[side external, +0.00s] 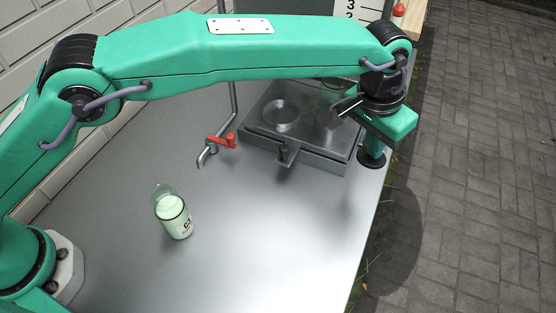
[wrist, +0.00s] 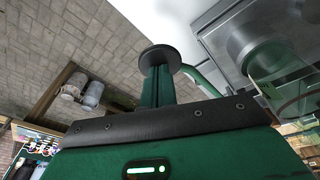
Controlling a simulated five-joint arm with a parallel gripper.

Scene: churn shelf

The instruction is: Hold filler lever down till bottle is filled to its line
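A bottle (side external: 172,216) of pale, milky liquid with dark print stands on the metal bench in the side view, apart from my gripper. Its upper part is clear; I cannot make out a fill line. A tap with a red lever (side external: 222,141) and a curved spout stands behind it. A greenish clear glass vessel (side external: 331,94) stands at the steel unit, partly hidden by my arm; clear glass also shows in the wrist view (wrist: 297,88). My gripper (side external: 362,132) is at the unit's right end, away from the red lever. Its finger gap is not clear.
The steel unit (side external: 257,139) has a round recess (side external: 282,112) and a short dark post (side external: 284,153) at its front. The bench (side external: 255,230) is clear in front. Its right edge drops to brick paving. A numbered white board (side external: 357,10) stands behind.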

